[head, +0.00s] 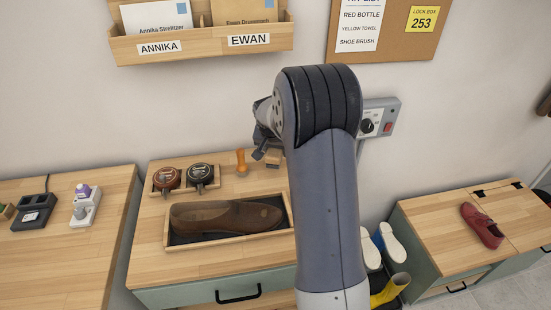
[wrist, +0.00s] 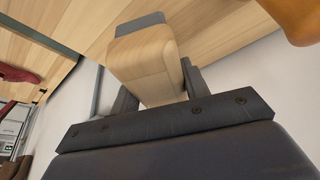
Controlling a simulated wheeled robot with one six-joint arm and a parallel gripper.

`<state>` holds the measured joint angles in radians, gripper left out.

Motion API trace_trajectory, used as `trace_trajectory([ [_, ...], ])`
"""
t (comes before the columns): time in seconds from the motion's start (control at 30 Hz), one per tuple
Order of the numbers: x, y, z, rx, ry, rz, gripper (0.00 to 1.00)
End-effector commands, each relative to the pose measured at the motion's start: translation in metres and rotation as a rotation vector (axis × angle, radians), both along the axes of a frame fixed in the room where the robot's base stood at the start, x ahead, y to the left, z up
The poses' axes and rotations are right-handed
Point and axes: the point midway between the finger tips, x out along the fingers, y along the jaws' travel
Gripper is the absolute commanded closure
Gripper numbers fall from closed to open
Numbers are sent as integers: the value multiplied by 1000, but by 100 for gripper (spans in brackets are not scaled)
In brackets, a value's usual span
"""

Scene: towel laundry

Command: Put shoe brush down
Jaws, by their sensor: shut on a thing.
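The shoe brush (wrist: 147,62) has a light wooden body and a dark grey strip at its far end. It fills the space between the two dark fingers of my gripper (wrist: 157,82), which is shut on it. In the head view my gripper (head: 264,136) hangs over the back of the middle cabinet, right of an orange upright thing (head: 241,162). A small part of the brush (head: 273,156) shows below it, near the wooden top. I cannot tell whether the brush touches the top. My arm hides part of this area.
A brown shoe (head: 226,217) lies in a wooden tray (head: 228,238) on the middle cabinet (head: 150,250). Two polish tins (head: 184,178) sit in a holder behind it. A wall mail rack (head: 200,43) hangs above. A control box (head: 379,118) is on the wall behind my arm.

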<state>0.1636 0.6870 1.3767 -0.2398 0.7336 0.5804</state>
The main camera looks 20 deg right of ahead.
Motion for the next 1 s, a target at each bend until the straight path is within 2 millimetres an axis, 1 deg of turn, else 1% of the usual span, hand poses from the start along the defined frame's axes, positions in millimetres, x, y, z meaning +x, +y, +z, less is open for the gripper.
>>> trace_trajectory([
  [0.2, -1, 0, -29, 1, 3, 1, 75],
  [0.3, 0, 0, -37, 0, 1, 1, 75],
  [0.57, 0, 0, -38, 0, -1, 1, 75],
  [0.67, 0, 0, -42, 0, -1, 1, 75],
  [0.7, 0, 0, -42, 0, -1, 1, 56],
  [0.93, 0, 0, -41, 0, 0, 1, 37],
  [0.97, 0, 0, -41, 0, 0, 1, 35],
  [1.0, 0, 0, -41, 0, 0, 1, 35],
])
